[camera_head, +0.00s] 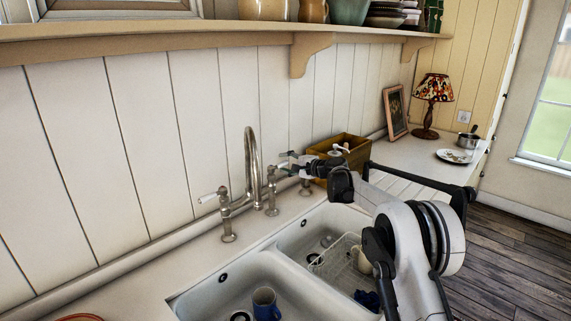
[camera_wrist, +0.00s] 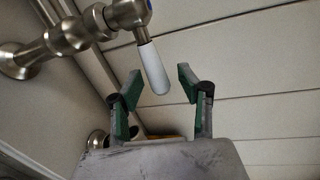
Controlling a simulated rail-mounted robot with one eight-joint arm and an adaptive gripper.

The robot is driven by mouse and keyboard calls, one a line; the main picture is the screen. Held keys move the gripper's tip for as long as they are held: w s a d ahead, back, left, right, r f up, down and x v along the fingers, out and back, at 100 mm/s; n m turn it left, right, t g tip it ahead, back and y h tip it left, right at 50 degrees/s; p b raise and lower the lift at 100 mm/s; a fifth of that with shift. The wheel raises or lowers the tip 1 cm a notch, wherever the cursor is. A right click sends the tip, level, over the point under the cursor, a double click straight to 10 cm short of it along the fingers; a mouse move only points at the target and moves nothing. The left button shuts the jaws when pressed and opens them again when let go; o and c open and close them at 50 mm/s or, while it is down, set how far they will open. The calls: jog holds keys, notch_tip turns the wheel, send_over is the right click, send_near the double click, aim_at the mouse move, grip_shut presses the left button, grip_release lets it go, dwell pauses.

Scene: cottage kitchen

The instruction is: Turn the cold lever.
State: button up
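The cold lever (camera_wrist: 152,66) has a white handle on a brushed metal tap body (camera_wrist: 72,36), with a small blue mark at its hub. In the wrist view the handle hangs down with its tip between my fingertips; I cannot tell whether it touches either finger. My gripper (camera_wrist: 158,74) is open, with green pads on both sides of the handle. In the head view my gripper (camera_head: 287,162) is at the right side of the bridge tap (camera_head: 252,165), and the cold handle is hard to make out there. The other white lever (camera_head: 208,198) is at the left.
A double sink (camera_head: 262,258) lies below, with a blue mug (camera_head: 265,303) and a dish rack (camera_head: 338,256) in it. A wooden box (camera_head: 352,146) stands behind my arm. A shelf (camera_head: 150,42) runs above. The panelled wall is close behind the tap.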

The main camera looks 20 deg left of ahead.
grip_shut()
dwell(0.5)
